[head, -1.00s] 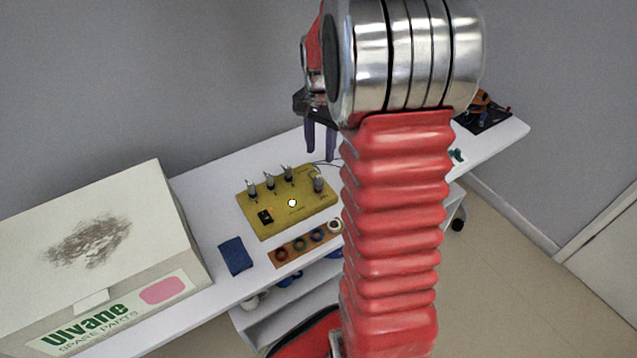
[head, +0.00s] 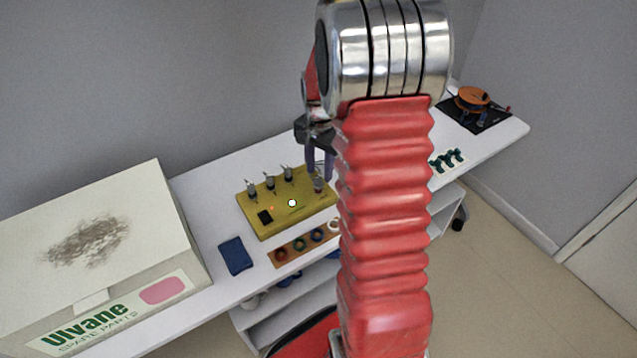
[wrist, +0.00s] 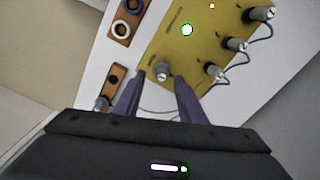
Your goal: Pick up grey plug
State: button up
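A grey plug (head: 318,187) stands at the right end of the yellow panel (head: 290,221). In the wrist view this plug (wrist: 162,72) shows between and just beyond the fingertips of my gripper (wrist: 160,82). My gripper (head: 319,173) is open, with its purple fingers pointing down close over the plug. I cannot tell whether they touch it. Several similar grey plugs with cables stand in a row along the panel's back edge, such as one plug (head: 269,181) in the head view. Another grey plug (wrist: 101,103) shows beside the left finger in the wrist view.
A wooden strip with coloured rings (head: 281,257) lies in front of the panel. A blue cloth-like item (head: 236,255) and a large box (head: 115,235) are to the left. Teal pieces (head: 447,160) and an orange reel (head: 474,99) are to the right on the white table.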

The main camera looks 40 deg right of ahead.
aim_at(318, 176)
jog(key=shift+w+a+f, duration=0.1)
jog(key=shift+w+f, duration=0.05)
jog(key=shift+f, duration=2.1)
jog(key=shift+c, duration=0.6)
grip_shut()
jog(key=shift+r, duration=0.15)
notch_tip(318, 176, up, 10)
jog(key=shift+f, duration=0.1)
jog(key=shift+r, duration=1.85)
